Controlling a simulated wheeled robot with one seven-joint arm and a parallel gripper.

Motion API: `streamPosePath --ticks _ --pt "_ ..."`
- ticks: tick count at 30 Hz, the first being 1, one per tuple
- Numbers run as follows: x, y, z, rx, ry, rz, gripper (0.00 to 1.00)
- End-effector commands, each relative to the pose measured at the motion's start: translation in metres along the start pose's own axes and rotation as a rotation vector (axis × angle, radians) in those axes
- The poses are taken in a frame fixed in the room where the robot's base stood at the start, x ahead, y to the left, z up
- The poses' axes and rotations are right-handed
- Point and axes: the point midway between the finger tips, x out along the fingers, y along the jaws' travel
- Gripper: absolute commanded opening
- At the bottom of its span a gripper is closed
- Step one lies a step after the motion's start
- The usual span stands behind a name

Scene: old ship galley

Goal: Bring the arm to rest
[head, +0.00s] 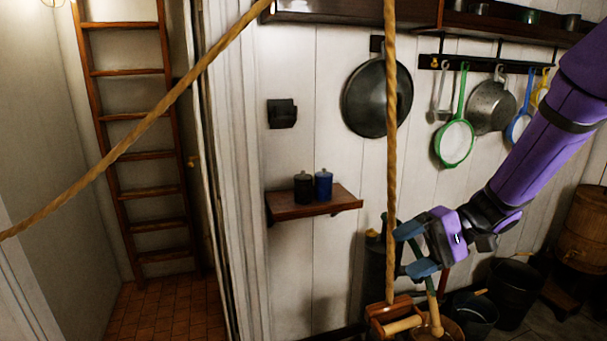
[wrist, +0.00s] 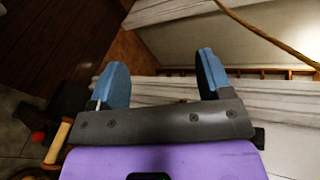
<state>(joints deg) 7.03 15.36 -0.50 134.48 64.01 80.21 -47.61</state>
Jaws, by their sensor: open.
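My gripper (head: 411,250) is at the end of my purple arm, in the lower right of the head view. Its two blue fingers are spread apart with nothing between them. It hangs in front of the white plank wall, to the right of the small wooden shelf. In the head view a vertical rope passes close to the fingertips; I cannot tell whether they touch. The wrist view also shows the open gripper (wrist: 160,90), with empty space between its fingers.
A rope (head: 391,150) hangs vertically and another (head: 140,140) slants across the left. The wall shelf (head: 330,206) holds a black canister (head: 303,187) and a blue one (head: 323,184). Pans and strainers (head: 454,143) hang at upper right. Buckets (head: 513,290) stand below. A ladder (head: 150,155) is at left.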

Motion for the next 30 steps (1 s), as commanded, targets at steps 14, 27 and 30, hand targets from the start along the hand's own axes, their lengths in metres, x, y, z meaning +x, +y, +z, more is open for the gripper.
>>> streamPosePath --ticks 14,27,30 --pt "-0.030 -0.026 0.099 -0.090 0.056 0.527 0.72" --pt "-0.079 -0.035 0.168 -0.210 0.357 0.947 0.72" --pt "-0.091 -0.038 0.182 -0.244 0.449 1.021 0.72"
